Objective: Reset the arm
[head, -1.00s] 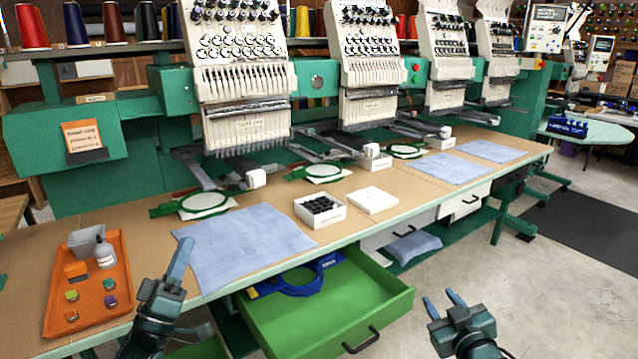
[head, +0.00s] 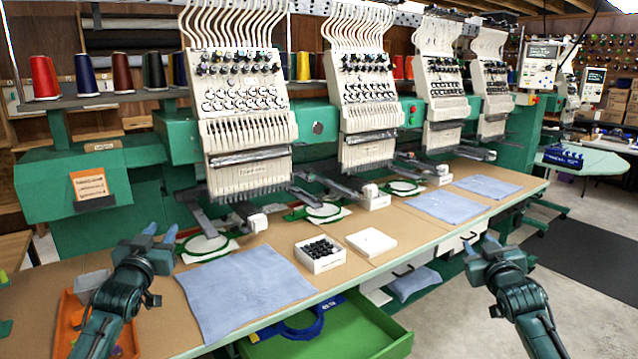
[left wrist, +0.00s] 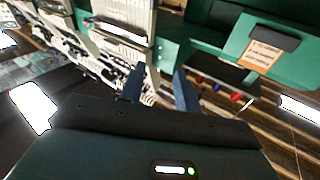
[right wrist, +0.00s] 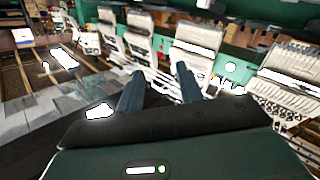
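My left gripper (head: 160,235) is raised in front of the orange tray and the left part of the table, fingers pointing toward the machines. Its two blue fingers stand apart with nothing between them in the left wrist view (left wrist: 158,88). My right gripper (head: 481,246) is raised in front of the table's right front edge. Its fingers are also apart and empty in the right wrist view (right wrist: 158,88). Neither gripper touches anything that I can see.
The long table carries a blue cloth (head: 240,290), a white box of black pieces (head: 320,262) and a partly hidden orange tray (head: 68,305). The green drawer (head: 385,335) stands open with a blue hoop (head: 300,325) inside. Embroidery heads (head: 235,110) line the back.

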